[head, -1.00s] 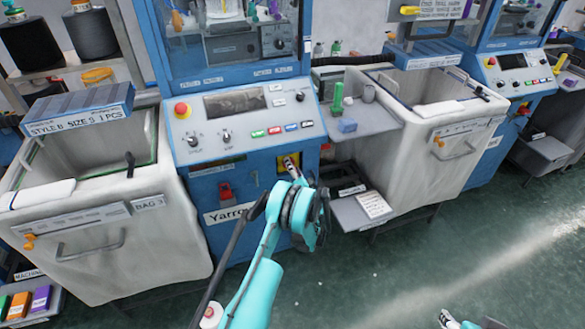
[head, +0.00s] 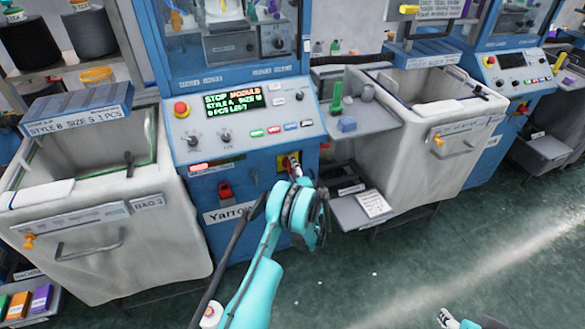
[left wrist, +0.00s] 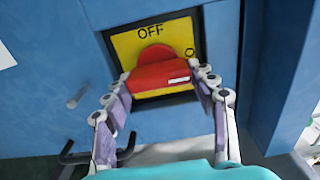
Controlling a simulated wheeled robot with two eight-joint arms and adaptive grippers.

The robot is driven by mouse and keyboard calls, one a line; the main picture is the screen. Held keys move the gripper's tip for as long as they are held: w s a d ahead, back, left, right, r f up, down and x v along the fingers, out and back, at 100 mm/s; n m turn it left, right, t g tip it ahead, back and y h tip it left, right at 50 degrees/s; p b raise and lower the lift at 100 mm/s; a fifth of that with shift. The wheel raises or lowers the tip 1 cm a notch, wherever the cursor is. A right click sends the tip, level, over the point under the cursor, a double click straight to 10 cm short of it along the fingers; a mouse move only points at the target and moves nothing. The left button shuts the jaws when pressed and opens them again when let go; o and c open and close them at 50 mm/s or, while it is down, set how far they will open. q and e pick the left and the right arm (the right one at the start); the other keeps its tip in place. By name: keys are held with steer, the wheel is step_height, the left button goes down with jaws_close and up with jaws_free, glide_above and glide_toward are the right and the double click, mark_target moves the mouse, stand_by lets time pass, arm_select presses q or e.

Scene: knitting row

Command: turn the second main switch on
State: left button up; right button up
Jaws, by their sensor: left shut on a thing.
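The main switch is a red knob (left wrist: 160,72) on a yellow plate (left wrist: 128,42) marked OFF at the top, on the blue machine front in the left wrist view. The knob's bar lies roughly level, its white mark toward the right. My left gripper (left wrist: 162,84) is shut on the knob, one finger on each side. In the head view my left gripper (head: 291,164) reaches the yellow plate (head: 282,163) below the control panel and partly hides the switch. My right gripper (head: 446,318) shows small at the bottom edge; its finger state is unclear.
The machine's display (head: 233,103) is lit with text beginning STOP. A red emergency button (head: 181,109) sits beside it. A red part (head: 225,191) is on the lower front. White bins stand left (head: 95,240) and right (head: 430,140); a small shelf (head: 348,215) juts out near the gripper.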

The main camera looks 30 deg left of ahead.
stand_by(0.3)
arm_select(q)
steer(key=o, duration=0.9)
steer(key=shift+d, duration=0.1)
steer(key=v, duration=0.7)
steer(key=shift+s, duration=0.15)
